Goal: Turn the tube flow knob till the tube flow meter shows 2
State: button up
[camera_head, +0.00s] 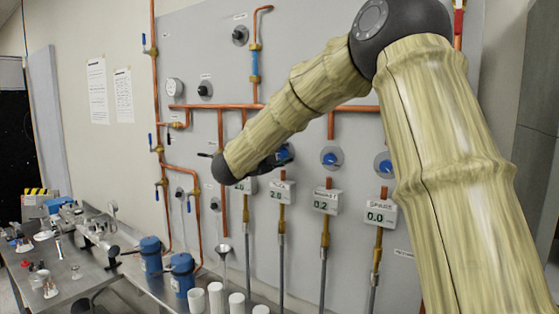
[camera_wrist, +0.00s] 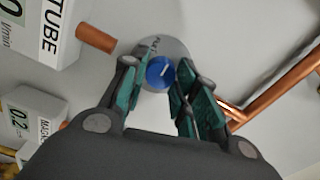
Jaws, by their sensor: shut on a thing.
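The tube flow knob is blue with a white pointer line; it shows in the wrist view (camera_wrist: 160,71) on a round grey plate and in the head view (camera_head: 284,153), partly covered. My gripper (camera_head: 277,158) reaches to the panel there. In the wrist view its green-padded fingers (camera_wrist: 158,82) are on either side of the knob, shut on it. The tube flow meter (camera_head: 283,195) under this knob reads 2.0 in the head view. In the wrist view the meter labelled TUBE (camera_wrist: 62,25) is cut off, with only a 0 visible.
Other meters read 0.2 (camera_head: 325,201) and 0.0 (camera_head: 381,213), with blue knobs (camera_head: 330,158) above. A copper pipe (camera_wrist: 270,95) runs close beside the fingers. Blue pumps (camera_head: 181,273) and white cylinders (camera_head: 216,298) stand on the bench below. A cluttered table is at left.

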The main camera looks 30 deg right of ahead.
jog(key=shift+f, duration=0.1)
jog(key=o, duration=1)
jog(key=v, duration=1.2)
